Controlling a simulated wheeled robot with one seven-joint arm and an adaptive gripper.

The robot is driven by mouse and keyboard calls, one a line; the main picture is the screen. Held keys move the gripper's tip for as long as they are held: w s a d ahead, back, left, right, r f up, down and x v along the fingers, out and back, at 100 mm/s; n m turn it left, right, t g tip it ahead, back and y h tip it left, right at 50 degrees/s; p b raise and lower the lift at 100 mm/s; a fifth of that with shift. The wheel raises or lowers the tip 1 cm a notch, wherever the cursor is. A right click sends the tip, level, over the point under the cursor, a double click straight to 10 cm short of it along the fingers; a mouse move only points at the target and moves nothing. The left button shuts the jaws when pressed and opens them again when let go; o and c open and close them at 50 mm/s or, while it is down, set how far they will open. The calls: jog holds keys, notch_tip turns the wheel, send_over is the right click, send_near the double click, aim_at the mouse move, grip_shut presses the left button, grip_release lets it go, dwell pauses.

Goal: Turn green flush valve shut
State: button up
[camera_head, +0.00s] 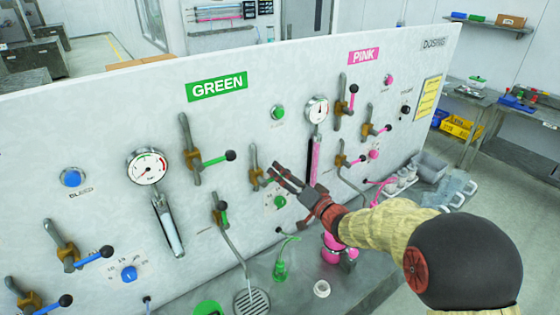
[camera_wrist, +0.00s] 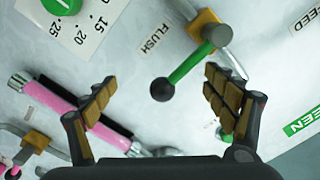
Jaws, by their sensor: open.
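The green flush valve (camera_wrist: 215,35) sits on the white panel, with a brass body on a pipe. Its green lever (camera_wrist: 188,62) ends in a black ball knob (camera_wrist: 162,90), beside the label FLUSH. In the wrist view the lever runs slantwise from the body down to the knob. My gripper (camera_wrist: 159,78) is open, and the knob appears in the gap between its fingers. No contact shows. In the head view my gripper (camera_head: 275,172) is just right of the flush valve (camera_head: 256,172) and hides part of its lever.
A larger green-levered valve (camera_head: 192,150) is up and left, and another (camera_head: 218,208) is below left. A green dial (camera_head: 280,201) sits just below my gripper. A pink column (camera_head: 315,160) and gauge (camera_head: 317,109) are close on the right. Blue-levered valves (camera_head: 67,250) are far left.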

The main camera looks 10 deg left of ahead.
jog(key=shift+d, duration=0.1)
jog(key=p+v, duration=0.1)
jog(key=v, duration=0.8)
dwell(0.3)
